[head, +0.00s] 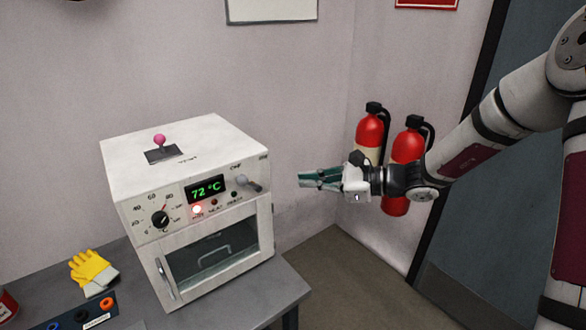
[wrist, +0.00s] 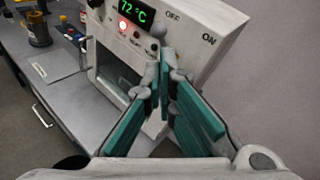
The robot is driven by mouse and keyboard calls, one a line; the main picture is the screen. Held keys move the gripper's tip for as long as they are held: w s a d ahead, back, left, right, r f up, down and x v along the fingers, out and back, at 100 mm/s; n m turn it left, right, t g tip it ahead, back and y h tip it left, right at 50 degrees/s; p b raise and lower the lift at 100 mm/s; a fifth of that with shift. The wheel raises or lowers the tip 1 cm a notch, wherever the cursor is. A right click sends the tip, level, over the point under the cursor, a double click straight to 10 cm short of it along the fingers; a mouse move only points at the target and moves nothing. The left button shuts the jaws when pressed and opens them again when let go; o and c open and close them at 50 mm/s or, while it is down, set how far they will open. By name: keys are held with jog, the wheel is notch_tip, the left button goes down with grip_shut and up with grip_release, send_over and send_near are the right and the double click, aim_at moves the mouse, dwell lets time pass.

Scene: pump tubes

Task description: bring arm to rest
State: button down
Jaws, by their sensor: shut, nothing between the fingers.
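My gripper (head: 306,180) has teal finger pads and is at the end of my arm, which reaches in from the right in the head view. It is shut and empty, in the air to the right of the white oven (head: 180,190), apart from it. In the wrist view the closed fingertips (wrist: 163,62) appear in front of the oven (wrist: 205,35). The oven's display (head: 206,190) reads 72 °C, and a red lamp (head: 197,209) beneath it is lit. A lever with a grey knob (head: 243,180) is on the panel's right side.
The oven stands on a grey table (head: 285,297) with yellow gloves (head: 90,268) on its left. Two red fire extinguishers hang on the wall behind my gripper, one farther left (head: 369,131) and one farther right (head: 407,147). A dark door (head: 470,210) is at the right. Floor shows beside the table.

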jog(key=s+r+n+g+h, duration=0.25)
jog(key=s+n, duration=0.25)
jog(key=s, duration=0.3)
jog(key=s+r+n+g+h, duration=0.2)
jog(key=s+n+h, duration=0.25)
jog(key=s, duration=0.35)
jog(key=s+d+r+n+t+h, duration=0.2)
jog(key=s+d+r+n+h, duration=0.1)
jog(key=s+d, duration=0.3)
jog(key=s+d+r+n+t+h, duration=0.2)
jog(key=s+d+r+n+h, duration=0.1)
jog(key=s+d+n, duration=0.3)
jog(key=s+h, duration=0.1)
jog(key=s, duration=0.1)
jog(key=shift+s+r, duration=0.35)
jog(key=shift+r, duration=0.05)
